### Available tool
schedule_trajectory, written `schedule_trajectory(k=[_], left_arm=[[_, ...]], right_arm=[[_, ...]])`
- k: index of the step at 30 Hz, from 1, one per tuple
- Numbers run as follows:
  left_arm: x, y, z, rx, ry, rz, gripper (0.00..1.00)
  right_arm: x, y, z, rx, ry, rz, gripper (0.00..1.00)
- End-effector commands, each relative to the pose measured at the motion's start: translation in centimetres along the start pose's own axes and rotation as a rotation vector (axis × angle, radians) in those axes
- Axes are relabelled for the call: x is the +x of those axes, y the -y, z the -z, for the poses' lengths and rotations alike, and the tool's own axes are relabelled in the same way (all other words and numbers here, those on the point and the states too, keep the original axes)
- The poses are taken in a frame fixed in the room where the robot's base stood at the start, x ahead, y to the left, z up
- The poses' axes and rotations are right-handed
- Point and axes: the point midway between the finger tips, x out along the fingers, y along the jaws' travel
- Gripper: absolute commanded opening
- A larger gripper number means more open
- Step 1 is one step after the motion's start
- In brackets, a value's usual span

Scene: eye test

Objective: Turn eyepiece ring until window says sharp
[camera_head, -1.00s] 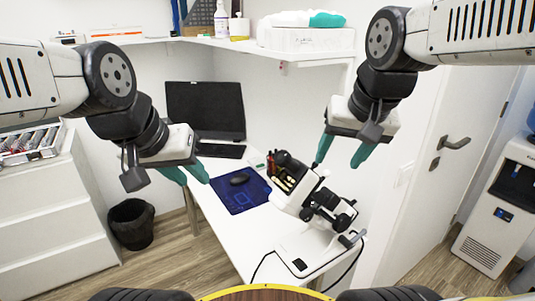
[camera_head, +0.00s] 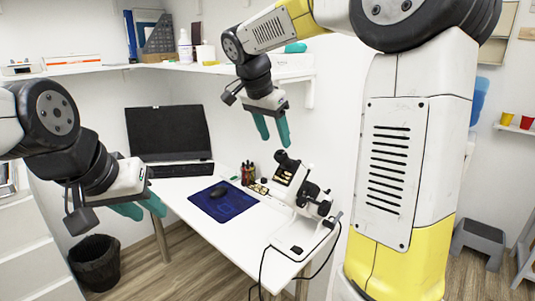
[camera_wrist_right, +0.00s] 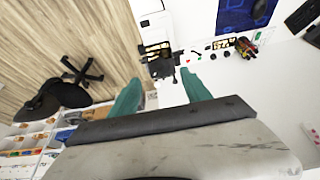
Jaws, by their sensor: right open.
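The eye-test instrument (camera_head: 314,200) stands on the white desk. It has a white body, a black eyepiece end at its upper left, black knobs and a pale base. It also shows in the right wrist view (camera_wrist_right: 160,66), beyond my fingertips. I cannot make out the ring or read any window. My right gripper (camera_head: 274,141) is open and empty, with teal fingers pointing down above and left of the eyepiece, apart from it. In the wrist view its fingers (camera_wrist_right: 160,78) are well spread. My left gripper (camera_head: 150,211) is open and empty, left of the desk.
The desk (camera_head: 262,222) also bears a blue mat (camera_head: 232,205) with a black mouse, a pen holder (camera_head: 248,174), a keyboard and a monitor (camera_head: 168,133). A shelf (camera_head: 110,68) runs above. Cables hang off the front edge. A black bin (camera_head: 95,262) stands on the floor.

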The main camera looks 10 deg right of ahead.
Motion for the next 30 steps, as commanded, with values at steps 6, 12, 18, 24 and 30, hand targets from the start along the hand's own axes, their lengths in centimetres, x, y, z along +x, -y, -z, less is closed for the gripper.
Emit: schedule_trajectory(k=[6,12,18,24,30], left_arm=[[0.0,0.0,0.0,0.000,0.000,0.000,0.32],[0.0,0.0,0.0,0.000,0.000,0.000,0.32],[0.0,0.0,0.0,0.000,0.000,0.000,0.32],[0.0,0.0,0.0,0.000,0.000,0.000,0.32],[0.0,0.0,0.0,0.000,0.000,0.000,0.32]], right_arm=[[3.7,-0.1,0.0,-0.001,0.002,-0.003,0.56],[5.6,-0.1,-0.1,-0.002,0.001,0.000,0.56],[5.9,-0.1,0.0,-0.002,0.000,0.001,0.56],[5.9,-0.1,0.0,-0.002,0.001,0.001,0.38],[5.9,-0.1,0.0,-0.002,0.001,0.001,0.00]])
